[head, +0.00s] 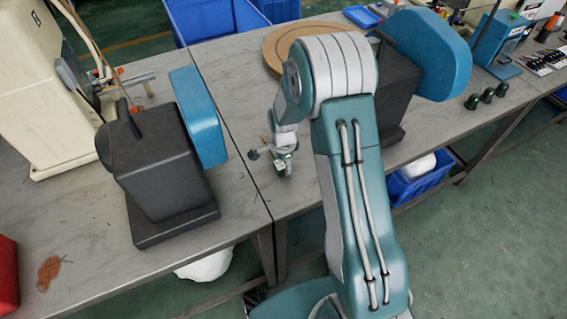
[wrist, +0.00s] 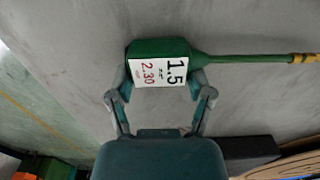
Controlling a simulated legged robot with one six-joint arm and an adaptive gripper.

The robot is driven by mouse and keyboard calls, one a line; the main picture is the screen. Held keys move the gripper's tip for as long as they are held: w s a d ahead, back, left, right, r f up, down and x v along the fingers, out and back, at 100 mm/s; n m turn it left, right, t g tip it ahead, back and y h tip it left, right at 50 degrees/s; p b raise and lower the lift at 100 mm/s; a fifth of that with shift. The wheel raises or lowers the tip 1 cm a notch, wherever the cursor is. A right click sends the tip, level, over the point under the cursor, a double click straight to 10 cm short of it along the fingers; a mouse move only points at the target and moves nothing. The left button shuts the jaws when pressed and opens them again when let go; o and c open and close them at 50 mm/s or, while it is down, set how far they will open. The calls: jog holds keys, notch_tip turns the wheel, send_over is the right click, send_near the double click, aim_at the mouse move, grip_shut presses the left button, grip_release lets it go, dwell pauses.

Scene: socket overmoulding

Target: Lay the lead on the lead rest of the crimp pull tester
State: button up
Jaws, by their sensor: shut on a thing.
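My gripper (wrist: 161,88) is shut on the lead (wrist: 157,46), seen in the wrist view. The lead has a dark green block-shaped end with a white tag reading 1.5 and 2.30. Its thin green stem runs right to a yellow-banded part at the picture edge. In the head view my gripper (head: 283,166) hangs over the front of the right grey bench, and the lead is too small there to make out clearly. I cannot tell for sure which machine is the crimp pull tester, and I make out no lead rest. My arm hides part of the right bench.
A black machine with a blue cover (head: 160,165) stands left of my gripper, and a similar one (head: 435,55) behind my arm. A round wooden board (head: 276,50) lies at the back. Several green pieces (head: 487,95) stand right. Bare bench (head: 245,120) lies between the machines.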

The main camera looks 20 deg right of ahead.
jog(key=o, duration=1.1)
